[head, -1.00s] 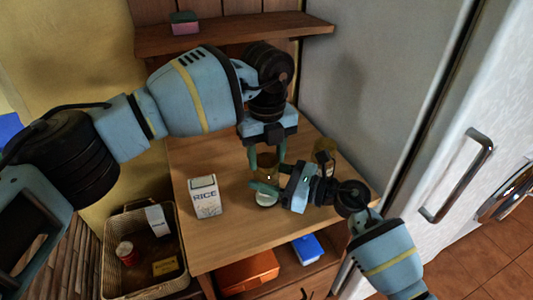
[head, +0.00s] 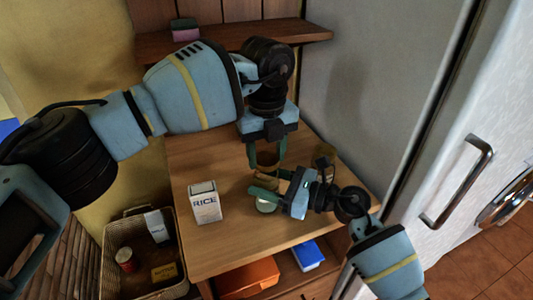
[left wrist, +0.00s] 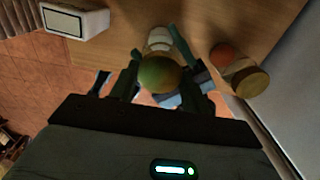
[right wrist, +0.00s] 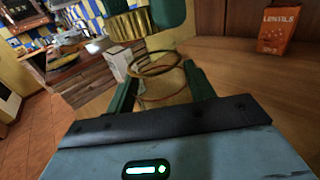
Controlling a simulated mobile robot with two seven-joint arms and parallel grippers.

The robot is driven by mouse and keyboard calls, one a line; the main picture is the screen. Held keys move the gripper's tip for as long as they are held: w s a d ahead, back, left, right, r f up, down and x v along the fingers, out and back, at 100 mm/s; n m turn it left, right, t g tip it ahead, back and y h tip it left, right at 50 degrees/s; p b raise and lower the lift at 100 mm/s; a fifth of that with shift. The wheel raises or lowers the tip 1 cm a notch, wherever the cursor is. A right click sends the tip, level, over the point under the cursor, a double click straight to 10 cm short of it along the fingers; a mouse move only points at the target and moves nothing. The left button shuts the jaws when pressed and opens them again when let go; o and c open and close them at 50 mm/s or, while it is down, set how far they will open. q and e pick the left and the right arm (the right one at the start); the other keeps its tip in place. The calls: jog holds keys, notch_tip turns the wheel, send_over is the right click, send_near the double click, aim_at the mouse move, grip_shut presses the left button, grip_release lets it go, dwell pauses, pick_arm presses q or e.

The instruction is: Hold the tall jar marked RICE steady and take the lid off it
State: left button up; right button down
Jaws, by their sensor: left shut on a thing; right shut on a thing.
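The clear glass jar (head: 265,207) stands on the wooden counter with pale contents low in it. No lettering on it is legible. My right gripper (head: 268,192) is shut around the jar from the side. In the right wrist view the jar's round open rim (right wrist: 157,63) shows between the fingers. My left gripper (head: 268,160) points down from above and is shut on the gold lid (right wrist: 125,27). The lid hangs above the rim, apart from it. In the left wrist view the lid (left wrist: 160,74) hides much of the jar.
A white box printed RICE (head: 205,204) stands left of the jar. Another lidded jar (left wrist: 243,80) stands close by to the right. A LENTILS packet (right wrist: 278,30) stands farther off. The basket (head: 117,228) is lower left.

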aim_at(266, 158)
pick_arm(q)
jog(key=shift+r, duration=0.1)
jog(key=shift+r, duration=1.9)
pick_arm(e)
jog(key=shift+c, duration=2.3)
grip_release()
pick_arm(q)
notch_tip(266, 158, down, 3)
jog(key=shift+w+f+b, duration=0.1)
jog(key=shift+f+b, duration=0.05)
jog(key=shift+b, duration=0.55)
pick_arm(e)
jog(key=v, duration=1)
jog(key=shift+d+f, duration=0.15)
jog(key=shift+f, duration=0.05)
pick_arm(q)
jog(key=shift+f, duration=0.2)
pick_arm(e)
jog(key=shift+v, duration=0.85)
